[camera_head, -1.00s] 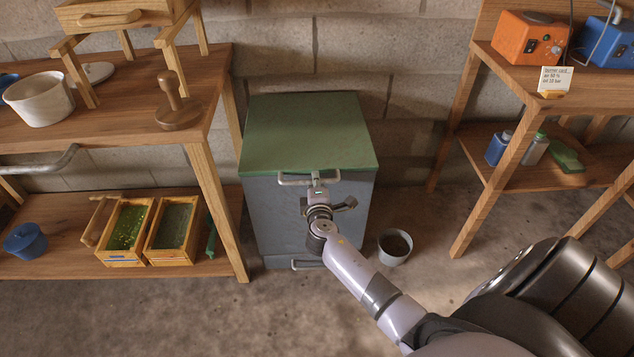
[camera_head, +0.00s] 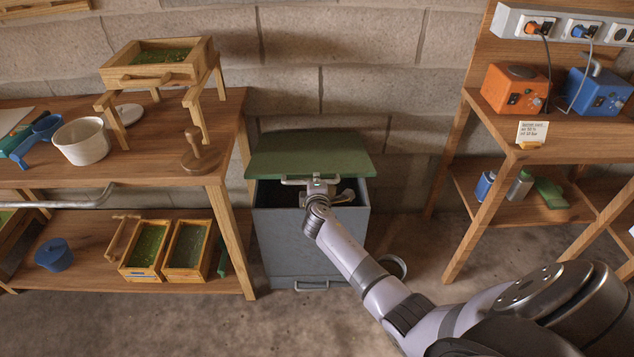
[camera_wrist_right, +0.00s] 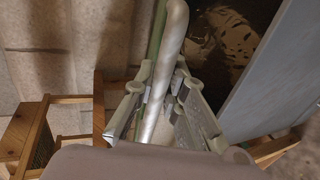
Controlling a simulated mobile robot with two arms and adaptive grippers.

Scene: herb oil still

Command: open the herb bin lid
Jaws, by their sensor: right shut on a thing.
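The herb bin (camera_head: 312,240) is a grey-blue box standing on the floor between two wooden benches. Its green lid (camera_head: 310,156) is tilted up at the front, with a dark gap between it and the bin's rim. My right gripper (camera_head: 316,184) is shut on the metal lid handle (camera_head: 290,181) at the lid's front edge. In the right wrist view the handle bar (camera_wrist_right: 168,70) lies between the fingers, with the lid's thin green edge beside it. The bin's dark inside (camera_wrist_right: 225,40) shows there too. My left gripper is not in view.
The left bench (camera_head: 225,150) holds a white pot (camera_head: 82,141), a wooden stamper (camera_head: 196,155) and a tray on a stand. The right bench (camera_head: 480,100) holds an orange box (camera_head: 515,89) and a blue box (camera_head: 598,92). A small grey bucket (camera_head: 397,266) stands right of the bin, partly behind my arm.

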